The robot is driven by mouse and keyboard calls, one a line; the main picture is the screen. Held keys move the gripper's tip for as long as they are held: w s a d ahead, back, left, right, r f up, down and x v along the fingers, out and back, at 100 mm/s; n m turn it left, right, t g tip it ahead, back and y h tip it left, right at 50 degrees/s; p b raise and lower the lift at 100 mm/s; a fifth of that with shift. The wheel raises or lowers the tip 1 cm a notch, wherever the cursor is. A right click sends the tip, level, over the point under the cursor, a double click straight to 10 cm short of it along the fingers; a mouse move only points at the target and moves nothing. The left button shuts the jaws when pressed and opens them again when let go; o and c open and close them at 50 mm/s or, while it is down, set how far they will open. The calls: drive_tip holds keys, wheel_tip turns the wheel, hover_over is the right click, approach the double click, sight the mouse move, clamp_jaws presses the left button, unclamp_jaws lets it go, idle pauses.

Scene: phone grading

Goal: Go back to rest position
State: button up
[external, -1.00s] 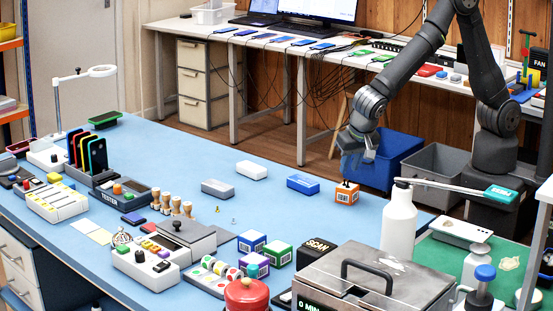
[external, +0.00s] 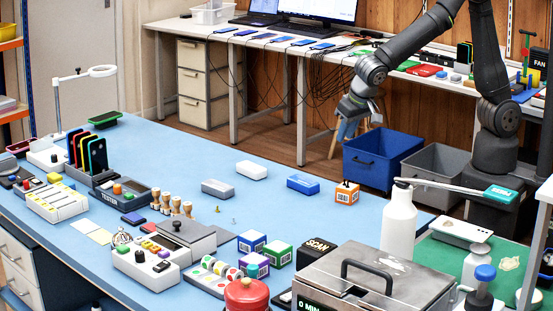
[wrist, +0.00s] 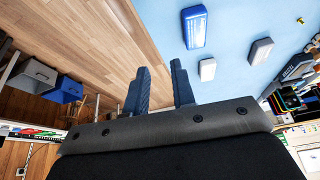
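My gripper (external: 352,126) is raised in the air beyond the far edge of the blue table (external: 330,232), left of the blue bin. In the wrist view its two dark fingers (wrist: 160,88) stand apart with nothing between them. The wrist view looks past the fingers at the wooden floor and the table edge.
A blue bin (external: 384,165) and a grey bin (external: 432,170) stand on the floor behind the table. An orange box (external: 347,194), a blue box (external: 303,184), a white box (external: 252,170) and a grey box (external: 217,188) lie on the table. A white bottle (external: 399,222) stands at the right.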

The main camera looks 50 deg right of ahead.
drive_tip(key=a+f+n+g+y, duration=0.1)
drive_tip(key=a+f+n+y, duration=0.1)
drive_tip(key=a+n, duration=0.5)
drive_tip(key=a+f+n+g+y, duration=0.2)
drive_tip(key=a+n, duration=0.6)
drive_tip(key=a, duration=0.8)
drive_tip(key=shift+w+a+y, duration=0.15)
drive_tip(key=shift+w+y, duration=0.15)
drive_tip(key=shift+w, duration=0.15)
drive_tip(key=shift+o, duration=0.8)
